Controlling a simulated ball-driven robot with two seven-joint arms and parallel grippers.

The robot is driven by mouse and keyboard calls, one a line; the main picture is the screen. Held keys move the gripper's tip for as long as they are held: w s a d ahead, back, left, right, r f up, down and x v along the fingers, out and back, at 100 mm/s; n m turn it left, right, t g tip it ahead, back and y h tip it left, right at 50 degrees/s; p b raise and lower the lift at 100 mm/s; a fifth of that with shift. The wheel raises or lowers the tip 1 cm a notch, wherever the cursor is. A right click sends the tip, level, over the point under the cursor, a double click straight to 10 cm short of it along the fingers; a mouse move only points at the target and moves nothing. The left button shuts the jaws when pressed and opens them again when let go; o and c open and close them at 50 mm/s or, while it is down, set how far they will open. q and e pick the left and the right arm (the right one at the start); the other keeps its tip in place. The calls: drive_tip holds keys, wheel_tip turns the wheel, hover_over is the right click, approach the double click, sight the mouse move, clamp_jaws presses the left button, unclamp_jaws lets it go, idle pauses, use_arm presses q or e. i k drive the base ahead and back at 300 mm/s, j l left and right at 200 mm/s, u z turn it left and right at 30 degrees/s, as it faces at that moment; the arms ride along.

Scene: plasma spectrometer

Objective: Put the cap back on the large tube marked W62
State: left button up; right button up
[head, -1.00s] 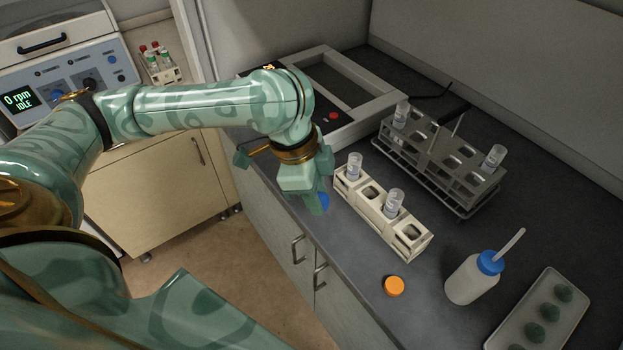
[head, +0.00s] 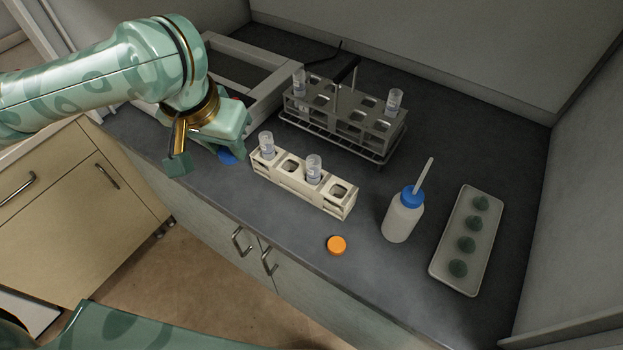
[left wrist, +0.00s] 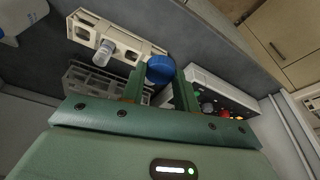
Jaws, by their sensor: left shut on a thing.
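My left gripper (head: 230,143) is shut on a blue cap (head: 228,157), to the left of the white rack (head: 310,191) and near the bench's front edge. In the left wrist view the blue cap (left wrist: 160,69) shows between the fingertips. The white rack holds two uncapped tubes, one at its left end (head: 267,146) and one further right (head: 313,169). The grey rack (head: 350,122) behind holds two more tubes, left (head: 299,82) and right (head: 393,102). The tube labels are too small to read, so I cannot tell which is W62. My right gripper is out of view.
An orange cap (head: 336,245) lies on the bench in front of the white rack. A wash bottle (head: 402,218) with a blue top and a tray (head: 440,262) of several dark green pieces are at the right. A framed device (head: 275,90) stands behind my left gripper.

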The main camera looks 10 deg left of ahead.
sight(313, 162)
drive_tip(key=z, duration=1.35)
drive_tip(key=k+j, duration=0.1)
drive_tip(key=j, duration=0.25)
drive_tip(key=k+j, duration=0.1)
drive_tip(key=j, duration=0.3)
drive_tip(key=k+j, duration=0.1)
drive_tip(key=j, duration=0.25)
drive_tip(key=k+j, duration=0.15)
drive_tip(key=j, duration=0.2)
drive_tip(key=k+j, duration=0.1)
drive_tip(key=j, duration=0.3)
